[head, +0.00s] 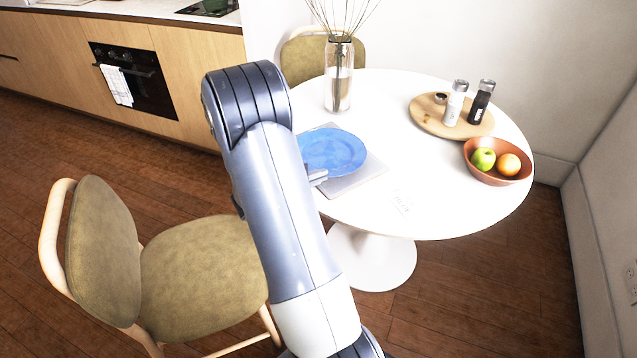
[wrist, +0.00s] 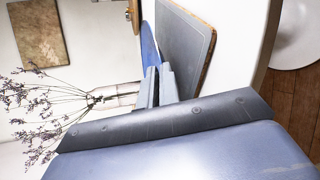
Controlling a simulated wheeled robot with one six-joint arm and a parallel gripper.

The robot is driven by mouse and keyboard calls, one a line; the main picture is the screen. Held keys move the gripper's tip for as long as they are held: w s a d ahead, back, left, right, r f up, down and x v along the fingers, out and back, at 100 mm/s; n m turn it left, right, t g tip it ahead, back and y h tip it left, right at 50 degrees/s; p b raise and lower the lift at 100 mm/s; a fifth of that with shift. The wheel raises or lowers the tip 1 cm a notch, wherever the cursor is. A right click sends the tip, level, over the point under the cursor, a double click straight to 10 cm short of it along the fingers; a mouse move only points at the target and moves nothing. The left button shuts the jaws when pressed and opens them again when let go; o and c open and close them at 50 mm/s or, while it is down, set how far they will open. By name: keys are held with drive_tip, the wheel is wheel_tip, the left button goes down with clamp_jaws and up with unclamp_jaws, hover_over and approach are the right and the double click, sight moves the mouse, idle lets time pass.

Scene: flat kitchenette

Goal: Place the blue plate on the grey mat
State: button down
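The blue plate (head: 333,150) is over the grey mat (head: 362,179) on the round white table in the head view. The plate covers much of the mat. In the wrist view, which is turned sideways, the plate (wrist: 149,42) shows nearly edge-on beside the mat's face (wrist: 186,45). My gripper (wrist: 159,76) has its fingers close together at the plate's near rim, which runs between them. In the head view only a bit of my gripper (head: 317,176) shows at the rim; my arm hides the rest. Whether the plate touches the mat is hard to tell.
A glass vase (head: 338,85) with dry stems stands behind the plate. A round wooden board (head: 425,118) with two shakers and a terracotta bowl (head: 491,177) with fruit are to the right. A chair (head: 200,265) stands at the left.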

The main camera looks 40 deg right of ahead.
drive_tip(key=shift+f, duration=0.95)
drive_tip(key=c, duration=1.9)
unclamp_jaws()
drive_tip(key=shift+c, duration=0.2)
drive_tip(key=p+v, duration=0.1)
drive_tip(key=v, duration=1.1)
